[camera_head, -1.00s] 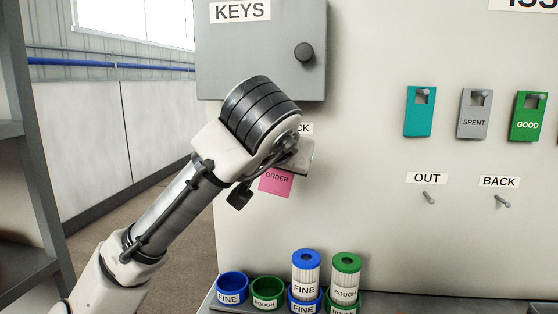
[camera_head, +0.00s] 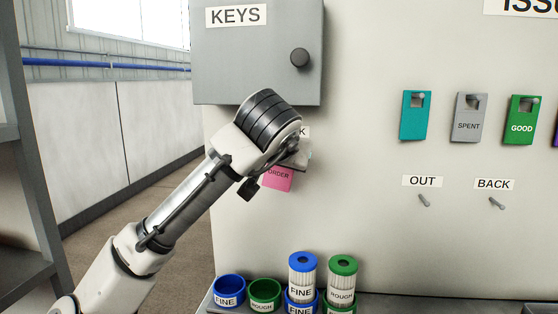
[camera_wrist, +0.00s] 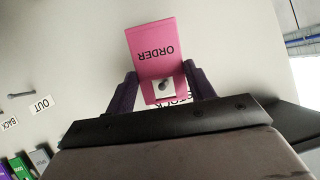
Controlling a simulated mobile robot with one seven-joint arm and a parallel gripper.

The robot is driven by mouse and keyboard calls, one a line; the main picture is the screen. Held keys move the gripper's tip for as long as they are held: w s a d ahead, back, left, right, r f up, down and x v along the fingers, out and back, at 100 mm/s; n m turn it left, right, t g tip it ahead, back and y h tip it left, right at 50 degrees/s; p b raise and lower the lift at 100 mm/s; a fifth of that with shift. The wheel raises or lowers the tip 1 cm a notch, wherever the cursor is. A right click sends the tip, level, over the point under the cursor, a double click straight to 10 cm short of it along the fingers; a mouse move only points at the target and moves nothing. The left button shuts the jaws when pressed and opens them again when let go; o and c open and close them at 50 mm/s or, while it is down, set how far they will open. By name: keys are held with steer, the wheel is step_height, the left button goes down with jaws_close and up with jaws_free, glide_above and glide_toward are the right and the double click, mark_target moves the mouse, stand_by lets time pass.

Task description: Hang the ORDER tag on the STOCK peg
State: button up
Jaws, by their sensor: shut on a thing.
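The pink ORDER tag (camera_head: 278,180) hangs below my gripper (camera_head: 294,158) in front of the wall panel. In the wrist view the ORDER tag (camera_wrist: 155,48) shows upside down between the two dark fingers of my gripper (camera_wrist: 160,72), which are shut on it. The STOCK peg (camera_wrist: 166,86) shows in the tag's cut-out window. I cannot tell whether the tag rests on the peg. The STOCK label (camera_wrist: 180,98) is partly hidden behind the tag and a finger; in the head view only its end (camera_head: 304,132) shows.
A grey KEYS box (camera_head: 258,60) juts out above my gripper. Teal, SPENT and GOOD tags (camera_head: 521,122) hang to the right, above the bare OUT peg (camera_head: 424,200) and BACK peg (camera_head: 497,203). Filters and cups (camera_head: 229,289) stand on the ledge below.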

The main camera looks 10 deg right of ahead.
steer(key=shift+w+d, duration=0.25)
steer(key=shift+w, duration=0.25)
steer(key=shift+w+d, duration=0.2)
steer(key=shift+w, duration=0.25)
steer(key=shift+p+x, duration=0.35)
steer(key=shift+x, duration=0.45)
steer(key=o, duration=1)
steer(key=shift+o, duration=0.2)
